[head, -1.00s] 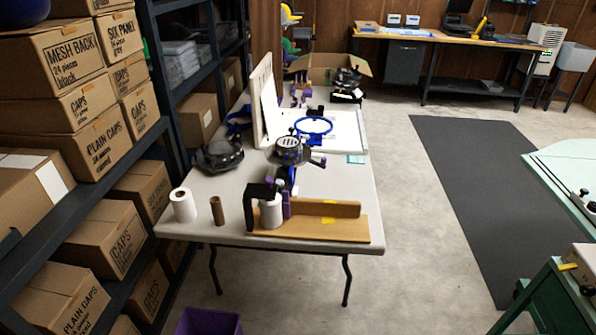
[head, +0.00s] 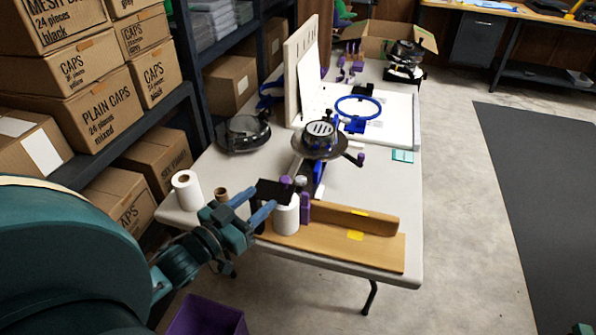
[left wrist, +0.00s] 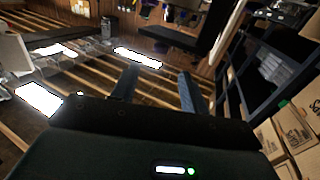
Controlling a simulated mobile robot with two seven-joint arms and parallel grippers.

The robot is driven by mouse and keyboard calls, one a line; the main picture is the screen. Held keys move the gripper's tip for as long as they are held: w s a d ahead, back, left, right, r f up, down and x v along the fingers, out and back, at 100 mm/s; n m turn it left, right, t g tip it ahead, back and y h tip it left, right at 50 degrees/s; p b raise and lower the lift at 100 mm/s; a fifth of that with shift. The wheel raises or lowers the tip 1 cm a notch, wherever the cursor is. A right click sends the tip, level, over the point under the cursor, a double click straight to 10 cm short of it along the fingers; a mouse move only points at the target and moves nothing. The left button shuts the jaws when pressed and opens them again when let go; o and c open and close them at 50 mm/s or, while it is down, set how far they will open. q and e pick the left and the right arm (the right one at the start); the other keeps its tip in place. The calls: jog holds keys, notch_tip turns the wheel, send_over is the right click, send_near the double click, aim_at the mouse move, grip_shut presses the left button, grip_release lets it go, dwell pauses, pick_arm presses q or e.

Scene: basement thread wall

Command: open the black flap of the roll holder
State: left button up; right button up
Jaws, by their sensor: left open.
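The roll holder has a wooden base (head: 375,257) on the front edge of the grey table. A white roll (head: 286,218) stands upright at its left end, beside a purple part (head: 305,208). The black flap (head: 272,191) lies over the top of the roll; the gripper partly covers its side. My left gripper (head: 257,202) is open and empty, its blue-grey fingers just left of the flap and roll. Contact with the flap cannot be told. In the left wrist view its two fingers (left wrist: 158,85) stand apart with nothing between them.
Another white roll (head: 187,190) and a brown tube (head: 221,194) stand left of the gripper. A cap frame device (head: 320,140) is behind the holder. Boxed shelves line the left. A purple bin (head: 205,318) is on the floor.

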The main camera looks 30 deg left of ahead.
aim_at(282, 182)
pick_arm(q)
jog(key=w, duration=0.3)
jog(key=w+d, duration=0.1)
jog(key=w, duration=0.7)
jog(key=shift+w+d, duration=0.1)
jog(key=shift+d, duration=0.3)
grip_shut()
